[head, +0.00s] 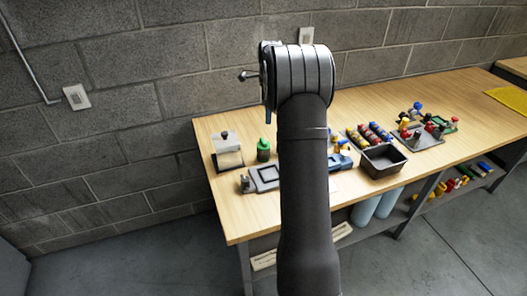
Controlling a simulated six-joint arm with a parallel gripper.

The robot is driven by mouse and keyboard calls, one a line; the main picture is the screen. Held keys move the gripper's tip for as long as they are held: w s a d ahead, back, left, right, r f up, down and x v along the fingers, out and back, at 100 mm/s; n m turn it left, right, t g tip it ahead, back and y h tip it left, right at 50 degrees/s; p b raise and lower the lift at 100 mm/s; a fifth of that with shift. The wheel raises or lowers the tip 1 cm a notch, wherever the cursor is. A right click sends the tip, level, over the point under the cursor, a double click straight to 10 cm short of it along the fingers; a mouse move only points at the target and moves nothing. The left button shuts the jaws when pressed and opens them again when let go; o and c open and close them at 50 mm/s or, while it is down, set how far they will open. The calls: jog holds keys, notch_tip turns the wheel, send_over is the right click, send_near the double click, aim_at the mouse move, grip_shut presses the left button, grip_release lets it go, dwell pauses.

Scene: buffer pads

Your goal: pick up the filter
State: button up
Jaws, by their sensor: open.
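No object in the head view is clearly recognisable as the filter. A small green cylinder with a darker top (263,150) stands upright on the left part of the wooden table (235,215); I cannot tell whether it is the filter. My dark arm rises through the middle of the view and hides part of the table behind it. My gripper's fingers do not show, so their place relative to the objects is hidden.
Left of the green cylinder is a clear-and-metal block stand (228,150). A grey framed plate (265,177) lies in front. To the right are a black open bin (383,161), rows of coloured cylinders (372,133) and a fixture plate (418,138). The table's front left is clear.

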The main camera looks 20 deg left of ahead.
notch_tip(320, 180, down, 2)
jog(key=m, duration=0.3)
send_near(264, 150)
jog(key=w+f, duration=0.1)
jog(key=f, duration=0.1)
jog(key=w+f, duration=0.1)
jog(key=f, duration=0.1)
jog(key=w+f, duration=0.1)
jog(key=f, duration=0.2)
jog(key=shift+a, duration=0.25)
jog(key=shift+s+a+f, duration=0.1)
jog(key=shift+a+f, duration=0.1)
jog(key=shift+f, duration=1.2)
jog(key=shift+s+a+f, duration=0.1)
jog(key=shift+a+f, duration=0.1)
jog(key=shift+f, duration=1.2)
jog(key=c, duration=0.7)
jog(key=shift+c, duration=0.3)
jog(key=shift+r, duration=0.15)
